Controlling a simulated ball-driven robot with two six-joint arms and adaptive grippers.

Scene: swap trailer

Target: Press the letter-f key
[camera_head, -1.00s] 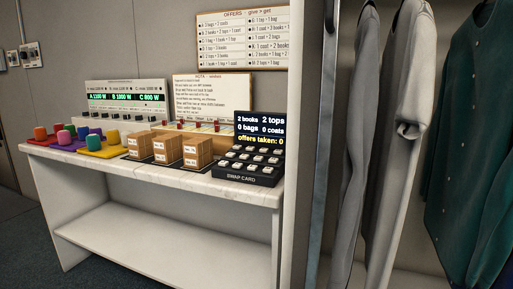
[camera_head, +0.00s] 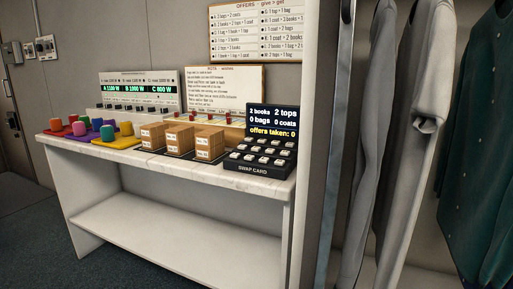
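The swap card keypad (camera_head: 262,169) is a black box at the right end of the white counter, with rows of pale keys (camera_head: 262,158). The letters on the keys are too small to read, so I cannot tell which is the f key. Its display (camera_head: 272,121) stands behind the keys and reads 2 books, 2 tops, 0 bags, 0 coats, offers taken: 0. Neither of my grippers is in view.
The white counter (camera_head: 200,172) also holds cardboard boxes (camera_head: 180,139), coloured trays with pegs (camera_head: 115,141) and a green-lit meter panel (camera_head: 140,89). An offers board (camera_head: 256,35) and a rota board (camera_head: 224,90) are behind. Hanging clothes (camera_head: 480,140) and a post (camera_head: 333,140) stand right.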

